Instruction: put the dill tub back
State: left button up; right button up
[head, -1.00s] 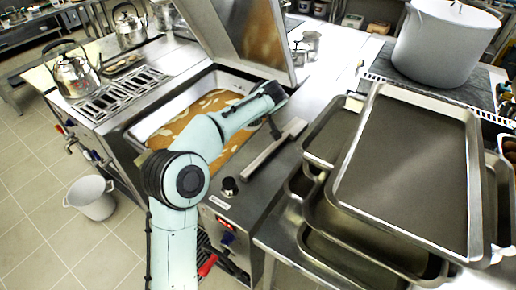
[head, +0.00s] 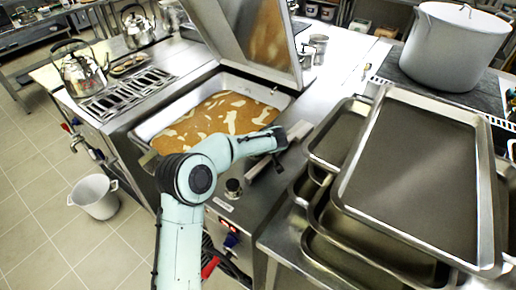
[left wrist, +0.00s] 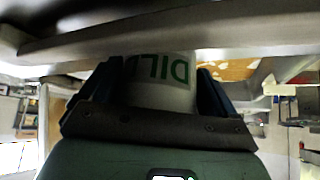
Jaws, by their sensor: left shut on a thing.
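The dill tub (left wrist: 160,95) is white with green letters on its label. In the left wrist view it sits between the dark fingers of my left gripper (left wrist: 155,88), which is shut on it. The label shows upside down there. In the head view my left gripper (head: 279,143) is by the front right rim of the open cooking pan, left of the stacked trays. The tub cannot be made out there. My right gripper is not in view.
The open pan (head: 160,125) holds brown food with pale pieces under a raised lid (head: 240,35). Stacked metal trays (head: 415,165) fill the right, with a large stockpot (head: 452,50) behind. The steel counter (head: 335,75) behind the trays has bare room.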

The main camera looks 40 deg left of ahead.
pick_arm(q)
jog(key=shift+f+b, duration=0.25)
jog(key=shift+b, duration=0.05)
jog(key=o, duration=0.8)
